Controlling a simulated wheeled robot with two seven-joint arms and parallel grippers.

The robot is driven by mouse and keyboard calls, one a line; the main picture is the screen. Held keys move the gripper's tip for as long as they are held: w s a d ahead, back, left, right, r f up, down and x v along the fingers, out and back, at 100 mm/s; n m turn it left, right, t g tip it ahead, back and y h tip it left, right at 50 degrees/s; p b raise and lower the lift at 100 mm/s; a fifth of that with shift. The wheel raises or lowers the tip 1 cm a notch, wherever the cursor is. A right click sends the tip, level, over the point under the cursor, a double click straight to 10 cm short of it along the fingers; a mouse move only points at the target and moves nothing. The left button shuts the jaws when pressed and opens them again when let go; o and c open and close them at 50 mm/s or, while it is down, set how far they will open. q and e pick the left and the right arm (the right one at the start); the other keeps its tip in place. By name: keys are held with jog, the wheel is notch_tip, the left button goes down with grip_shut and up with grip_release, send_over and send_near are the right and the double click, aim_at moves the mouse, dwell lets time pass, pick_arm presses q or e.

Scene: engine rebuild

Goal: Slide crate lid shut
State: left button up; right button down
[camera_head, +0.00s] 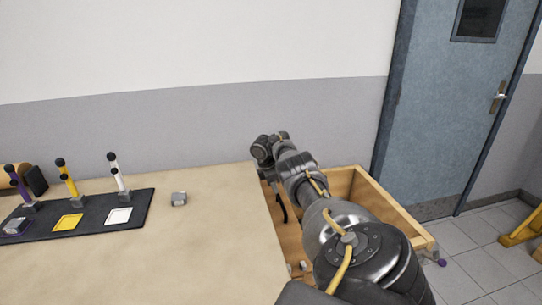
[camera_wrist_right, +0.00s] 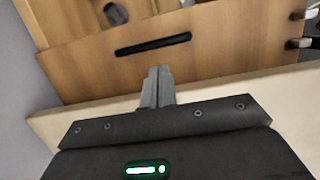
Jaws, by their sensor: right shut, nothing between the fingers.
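The open wooden crate (camera_head: 420,232) stands at the right edge of the table. A brown wooden panel, apparently the lid (camera_head: 291,238), lies along its left side; my arm hides part of it. In the right wrist view the lid (camera_wrist_right: 85,70) has a long black slot (camera_wrist_right: 153,44). My right gripper (camera_wrist_right: 158,72) is shut and empty, its fingertips just below the slot in the picture; I cannot tell whether they touch the wood. In the head view the right arm reaches over the crate to its far left corner. My left gripper is out of view.
A black tray (camera_head: 84,230) with coloured squares and upright levers is at the left. A wall lies behind, a blue door (camera_head: 440,110) at right.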

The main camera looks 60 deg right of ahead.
send_near(276, 213)
jog(key=shift+s+d+f+b, duration=0.3)
jog(key=shift+s+f+b, duration=0.1)
jog(key=shift+f+b, duration=0.2)
jog(key=shift+s+d+f+b, duration=0.3)
jog(key=shift+s+f+b, duration=0.1)
jog(key=shift+f+b, duration=0.2)
jog(key=shift+s+d+f, duration=0.1)
jog(key=shift+f, duration=0.55)
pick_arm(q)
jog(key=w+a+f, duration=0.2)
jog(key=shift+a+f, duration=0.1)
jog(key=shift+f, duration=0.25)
pick_arm(e)
jog(key=shift+r, duration=0.1)
jog(key=shift+d, duration=0.15)
